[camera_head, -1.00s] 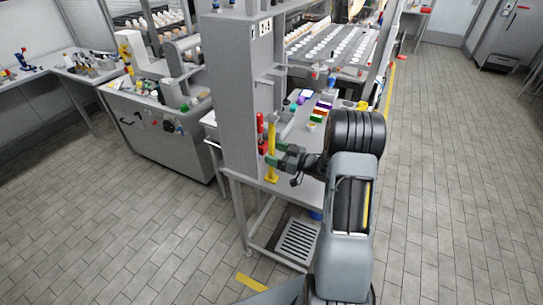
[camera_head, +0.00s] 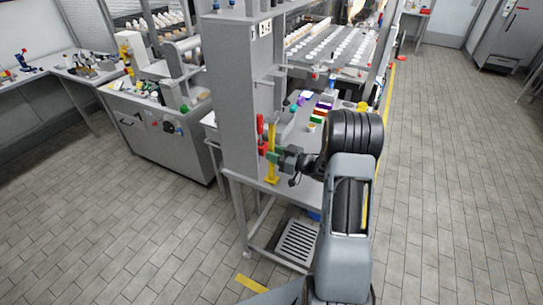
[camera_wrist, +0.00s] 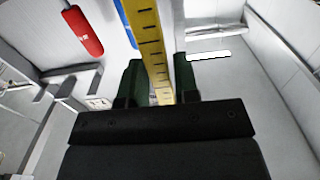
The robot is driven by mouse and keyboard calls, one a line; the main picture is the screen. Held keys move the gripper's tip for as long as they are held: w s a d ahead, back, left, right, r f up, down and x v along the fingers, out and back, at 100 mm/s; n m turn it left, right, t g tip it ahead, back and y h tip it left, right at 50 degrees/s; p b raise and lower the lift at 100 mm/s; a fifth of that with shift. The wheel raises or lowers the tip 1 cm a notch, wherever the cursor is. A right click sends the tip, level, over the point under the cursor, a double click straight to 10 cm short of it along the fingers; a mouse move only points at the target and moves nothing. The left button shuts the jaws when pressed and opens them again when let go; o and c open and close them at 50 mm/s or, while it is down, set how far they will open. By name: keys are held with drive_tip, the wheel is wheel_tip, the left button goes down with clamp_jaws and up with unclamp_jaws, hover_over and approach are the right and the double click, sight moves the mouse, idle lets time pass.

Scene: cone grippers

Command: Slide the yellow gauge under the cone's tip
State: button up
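The yellow gauge (camera_head: 271,142) is a tall, narrow upright strip on a small foot, at the near left part of the bench. In the wrist view it is a yellow rule with black marks (camera_wrist: 150,45), slanting between my gripper's two green fingers (camera_wrist: 160,80). My gripper (camera_head: 276,158) is level with the gauge's middle. The fingers flank the gauge closely; whether both press on it is unclear. A red upright thing (camera_head: 260,124) stands just left of the gauge's top. It shows as a red cylinder with lettering in the wrist view (camera_wrist: 82,31). I cannot make out the cone or its tip.
A tall grey column (camera_head: 232,90) stands directly left of the gauge. Several coloured blocks (camera_head: 320,110) sit farther back on the bench (camera_head: 311,163). Open tiled floor (camera_head: 450,180) lies to the right.

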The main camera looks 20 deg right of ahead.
clamp_jaws()
drive_tip(key=shift+r, duration=0.25)
drive_tip(key=shift+r+p, duration=0.65)
drive_tip(key=shift+r, duration=0.15)
drive_tip(key=v, duration=1)
idle(0.5)
idle(0.5)
